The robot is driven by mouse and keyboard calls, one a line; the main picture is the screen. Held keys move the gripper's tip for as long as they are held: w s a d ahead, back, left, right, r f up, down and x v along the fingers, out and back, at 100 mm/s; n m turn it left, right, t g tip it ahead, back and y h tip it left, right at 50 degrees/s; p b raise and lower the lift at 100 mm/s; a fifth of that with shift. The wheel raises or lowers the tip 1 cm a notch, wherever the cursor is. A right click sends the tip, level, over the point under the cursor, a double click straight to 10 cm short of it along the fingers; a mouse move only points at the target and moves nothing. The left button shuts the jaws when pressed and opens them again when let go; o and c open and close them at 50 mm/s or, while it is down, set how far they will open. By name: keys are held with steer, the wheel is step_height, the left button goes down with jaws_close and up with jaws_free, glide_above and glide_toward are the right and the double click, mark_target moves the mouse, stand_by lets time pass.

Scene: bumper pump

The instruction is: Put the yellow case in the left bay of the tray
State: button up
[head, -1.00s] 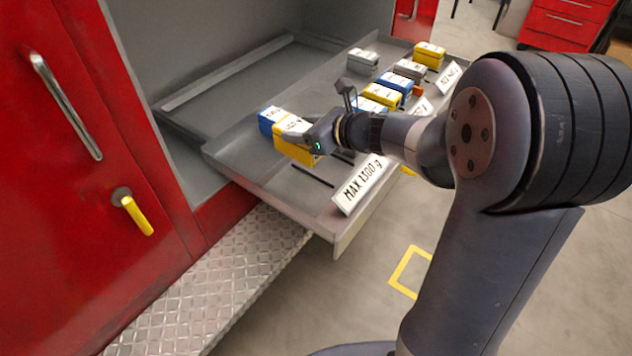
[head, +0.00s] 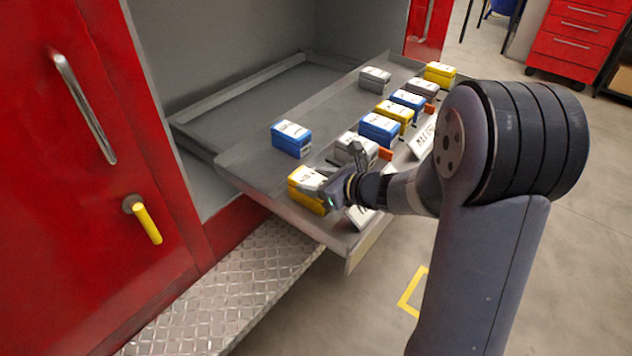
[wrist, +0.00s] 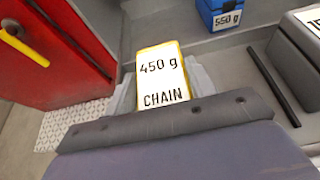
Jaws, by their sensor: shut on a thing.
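The yellow case (head: 308,189) is at the near left end of the grey tray (head: 262,178). In the wrist view the yellow case (wrist: 163,80) shows a white label reading "450 g CHAIN". My gripper (head: 322,188) is shut on it, and the fingers (wrist: 120,97) show at the case's sides. I cannot tell whether the case's underside touches the tray floor. A placard (head: 362,215) at the tray's front edge is partly hidden behind my arm.
A blue case (head: 291,139) labelled 550 g stands behind the yellow case. A grey case (head: 356,148) stands to the right, past a dark divider strip (wrist: 273,86). Several more cases fill the tray's right part. A red cabinet door (head: 70,200) with a yellow handle is at left.

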steer(key=shift+r, duration=0.1)
steer(key=o, duration=1.3)
steer(key=shift+f, duration=0.2)
steer(key=shift+r, duration=0.2)
steer(key=p+v, duration=0.1)
steer(key=v, duration=1.1)
